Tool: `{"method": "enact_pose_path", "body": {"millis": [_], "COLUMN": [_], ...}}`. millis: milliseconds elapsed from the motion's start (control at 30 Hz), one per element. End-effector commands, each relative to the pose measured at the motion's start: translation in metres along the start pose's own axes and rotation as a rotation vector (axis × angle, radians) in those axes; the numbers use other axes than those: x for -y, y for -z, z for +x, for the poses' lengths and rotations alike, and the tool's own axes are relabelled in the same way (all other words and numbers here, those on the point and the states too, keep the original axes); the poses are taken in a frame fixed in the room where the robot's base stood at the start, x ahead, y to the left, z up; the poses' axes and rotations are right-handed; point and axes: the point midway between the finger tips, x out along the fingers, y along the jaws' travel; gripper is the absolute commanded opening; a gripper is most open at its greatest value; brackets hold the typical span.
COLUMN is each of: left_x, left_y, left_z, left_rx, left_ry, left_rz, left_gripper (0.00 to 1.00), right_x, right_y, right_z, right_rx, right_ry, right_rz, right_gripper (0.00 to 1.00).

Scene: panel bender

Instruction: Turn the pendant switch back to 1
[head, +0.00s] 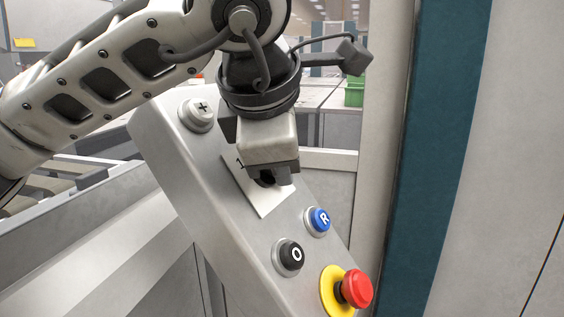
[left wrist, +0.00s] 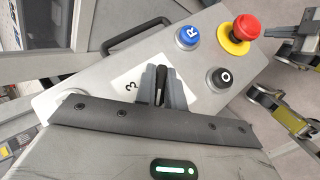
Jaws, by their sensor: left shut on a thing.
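The grey pendant box (head: 190,165) stands tilted in the head view and carries a white label plate (head: 262,206). A "1" shows in part on the plate beside my gripper. My left gripper (head: 270,180) is over the plate, shut on the black switch knob. The knob's exact pointing is hard to tell.
Near the switch are a blue R button (head: 318,219), a black O button (head: 290,255) and a red emergency stop (head: 356,288) on a yellow ring. A plus button (head: 202,112) is at the upper end. A teal machine column (head: 440,150) stands at right.

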Motion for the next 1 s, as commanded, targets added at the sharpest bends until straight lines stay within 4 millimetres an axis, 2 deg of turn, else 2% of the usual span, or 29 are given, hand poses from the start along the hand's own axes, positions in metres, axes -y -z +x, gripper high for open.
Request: {"method": "enact_pose_path", "body": {"millis": [33,100,133,433,567,667,1000], "left_x": [-0.002,-0.002,-0.002,-0.001,-0.001,-0.001,-0.001], "left_y": [0.002,0.002,0.002,0.001,0.000,0.000,0.000], "left_z": [-0.001,-0.001,-0.001,-0.001,-0.011,-0.028,-0.111], "left_rx": [-0.005,-0.005,-0.005,-0.002,-0.002,0.000,-0.001], "left_ry": [-0.005,-0.005,-0.004,-0.002,-0.002,-0.005,-0.006], "left_rz": [-0.005,-0.005,-0.005,-0.001,-0.001,0.000,-0.001], "left_gripper": [0.00,0.25,0.33,0.33,0.33,0.33,0.33], "right_x": [0.000,0.000,0.000,0.000,0.000,0.000,0.001], "right_y": [0.000,0.000,0.000,0.000,0.000,0.001,0.001], "right_z": [0.000,0.000,0.000,0.000,0.000,-0.001,-0.002], "right_rx": [0.000,0.000,0.000,0.000,0.000,0.000,0.008], "right_ry": [0.000,0.000,0.000,0.001,0.001,0.001,0.001], "right_rz": [0.000,0.000,0.000,0.000,0.000,0.000,0.002], "right_gripper": [0.00,0.00,0.00,0.00,0.00,0.00,0.00]}}
